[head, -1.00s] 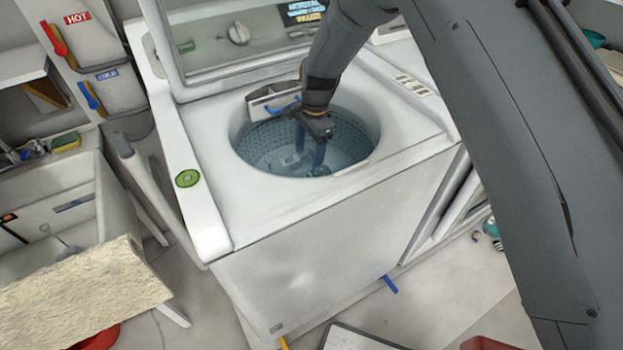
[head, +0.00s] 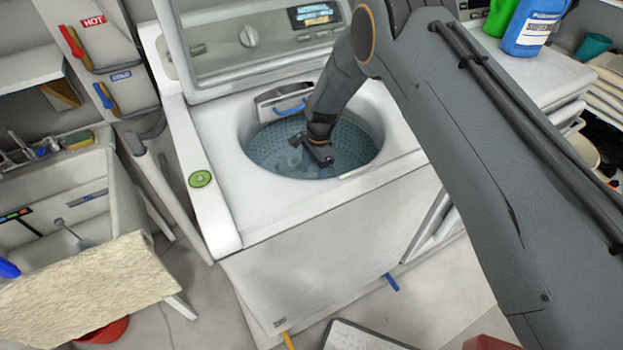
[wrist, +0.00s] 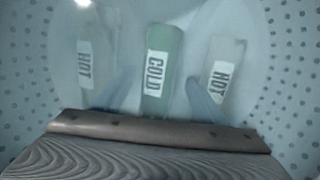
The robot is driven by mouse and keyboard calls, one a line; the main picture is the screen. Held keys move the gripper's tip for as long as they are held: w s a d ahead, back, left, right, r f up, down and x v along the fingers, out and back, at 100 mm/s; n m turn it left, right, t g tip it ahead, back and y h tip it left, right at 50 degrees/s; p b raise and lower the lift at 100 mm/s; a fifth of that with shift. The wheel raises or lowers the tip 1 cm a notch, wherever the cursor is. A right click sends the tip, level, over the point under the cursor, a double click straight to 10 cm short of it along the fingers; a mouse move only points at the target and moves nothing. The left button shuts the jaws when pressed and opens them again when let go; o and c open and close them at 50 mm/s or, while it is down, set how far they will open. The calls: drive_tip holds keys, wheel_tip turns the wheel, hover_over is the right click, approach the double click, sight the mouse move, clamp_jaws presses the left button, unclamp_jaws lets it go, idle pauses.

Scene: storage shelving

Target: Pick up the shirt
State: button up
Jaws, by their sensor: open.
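I cannot make out a shirt in either view. The washing machine (head: 330,255) stands with its lid up and its round drum (head: 352,140) open. My gripper (head: 305,158) is down inside the drum, and its fingers are hard to see there. In the wrist view my gripper (wrist: 157,88) shows two bluish fingers spread apart with nothing between them. Beyond them are the drum's perforated wall and a green "COLD" label piece (wrist: 160,65) between two pale "HOT" pieces.
A sink (head: 85,205) stands at the left, with a rough cream slab (head: 90,280) in front of it. The raised lid (head: 260,40) is behind the drum opening. A blue bottle (head: 530,28) stands on the surface at the right. The drum's rim surrounds my gripper.

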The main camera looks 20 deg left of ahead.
drive_tip(key=c, duration=1.2)
drive_tip(key=shift+c, duration=0.3)
drive_tip(key=shift+r, duration=0.15)
